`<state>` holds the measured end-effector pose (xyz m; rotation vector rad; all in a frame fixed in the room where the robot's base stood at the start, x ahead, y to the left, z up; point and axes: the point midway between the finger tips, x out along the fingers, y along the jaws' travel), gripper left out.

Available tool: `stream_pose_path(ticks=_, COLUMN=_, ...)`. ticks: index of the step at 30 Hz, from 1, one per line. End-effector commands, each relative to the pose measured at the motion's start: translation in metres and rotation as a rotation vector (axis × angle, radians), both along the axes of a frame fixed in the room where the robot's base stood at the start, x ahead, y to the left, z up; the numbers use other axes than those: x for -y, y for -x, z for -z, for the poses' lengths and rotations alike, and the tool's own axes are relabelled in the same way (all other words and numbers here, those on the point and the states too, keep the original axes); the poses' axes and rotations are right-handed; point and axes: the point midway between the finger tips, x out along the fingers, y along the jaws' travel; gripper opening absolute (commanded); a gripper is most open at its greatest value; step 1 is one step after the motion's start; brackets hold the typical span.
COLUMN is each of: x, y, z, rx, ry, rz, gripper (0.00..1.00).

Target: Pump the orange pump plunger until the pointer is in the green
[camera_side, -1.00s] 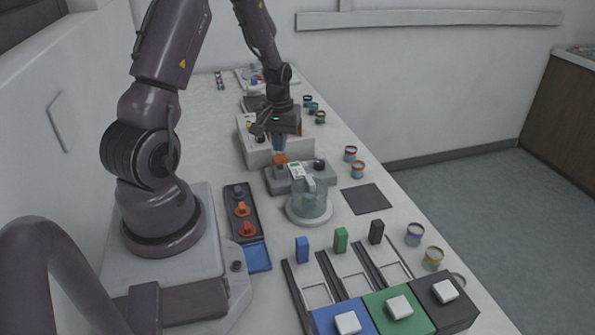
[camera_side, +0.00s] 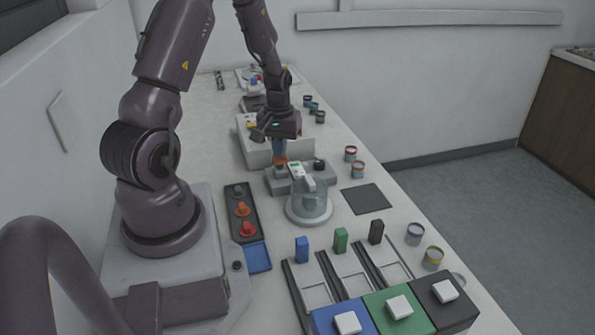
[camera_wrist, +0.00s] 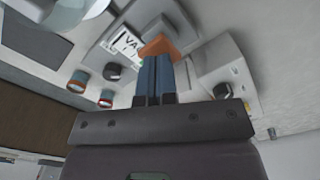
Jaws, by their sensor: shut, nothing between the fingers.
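The orange pump plunger (camera_side: 281,161) stands on the grey pump unit (camera_side: 325,183) in the side view, and its orange top also shows in the wrist view (camera_wrist: 160,45). My gripper (camera_side: 280,157) is shut and empty, pointing down with its blue fingertips at the top of the plunger. In the wrist view my gripper (camera_wrist: 157,58) reaches the orange top and partly hides it; contact looks likely but is hard to confirm. A small display (camera_side: 297,167) sits beside the plunger. The pointer and any green zone are too small to make out.
A clear round chamber (camera_side: 309,206) stands in front of the pump unit. A black knob (camera_side: 319,164) is on the unit's right. Behind it is a pale block (camera_side: 295,150). Several paint-like cans, such as this one (camera_side: 358,170), line the right edge. A dark mat (camera_side: 366,198) lies flat.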

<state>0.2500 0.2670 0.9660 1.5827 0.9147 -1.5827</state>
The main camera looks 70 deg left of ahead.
Motion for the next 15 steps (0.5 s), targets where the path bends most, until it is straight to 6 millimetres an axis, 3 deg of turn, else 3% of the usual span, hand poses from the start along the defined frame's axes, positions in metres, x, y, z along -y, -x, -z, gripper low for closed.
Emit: stream_pose_path(ticks=15, x=0.000, y=0.000, z=0.019, rx=-0.001, ry=0.000, rz=0.000, gripper=0.00)
